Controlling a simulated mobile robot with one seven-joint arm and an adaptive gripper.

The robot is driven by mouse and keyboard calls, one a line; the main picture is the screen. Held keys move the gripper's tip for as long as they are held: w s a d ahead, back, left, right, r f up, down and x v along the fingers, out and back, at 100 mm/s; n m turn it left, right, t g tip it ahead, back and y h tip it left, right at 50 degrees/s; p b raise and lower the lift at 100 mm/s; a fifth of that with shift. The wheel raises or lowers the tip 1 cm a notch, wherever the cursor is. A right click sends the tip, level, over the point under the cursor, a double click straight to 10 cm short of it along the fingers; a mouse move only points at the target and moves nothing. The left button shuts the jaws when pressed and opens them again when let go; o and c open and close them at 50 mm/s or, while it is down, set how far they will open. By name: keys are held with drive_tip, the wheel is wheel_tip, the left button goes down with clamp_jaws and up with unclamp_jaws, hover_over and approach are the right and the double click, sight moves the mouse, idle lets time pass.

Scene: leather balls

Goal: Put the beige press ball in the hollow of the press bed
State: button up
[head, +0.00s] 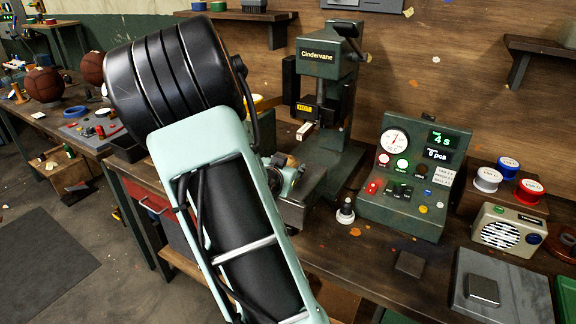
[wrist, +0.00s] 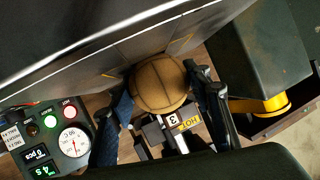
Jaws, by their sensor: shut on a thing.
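In the wrist view a tan-beige stitched ball (wrist: 160,80) sits between the two fingers of my gripper (wrist: 162,98), which is shut on it. In the head view my arm hides the ball and most of the gripper; the wrist end shows near the press (head: 285,178). The dark green Cindervane press (head: 330,62) stands at the back of the bench. A green block at its front, which looks like the press bed (head: 298,212), is partly covered by my arm. I cannot see the hollow, nor tell whether the ball touches the bed.
A green control box (head: 415,180) with a dial and lit displays stands right of the press. A yellow HOT label (wrist: 189,121) shows close to the gripper. A radio (head: 508,229) and spools stand farther right. Brown balls (head: 44,84) lie far left.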

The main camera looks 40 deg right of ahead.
drive_tip(key=o, duration=1.2)
drive_tip(key=shift+r, duration=0.1)
drive_tip(key=shift+s+a+r+p, duration=0.1)
drive_tip(key=shift+r+p, duration=0.1)
drive_tip(key=shift+p, duration=0.2)
drive_tip(key=p+v, duration=0.2)
drive_tip(key=v, duration=0.8)
drive_tip(key=shift+s+a+r, duration=0.15)
drive_tip(key=shift+a, duration=0.05)
drive_tip(key=shift+s+a+r, duration=0.15)
drive_tip(key=shift+s+a, duration=0.25)
drive_tip(key=shift+a, duration=0.05)
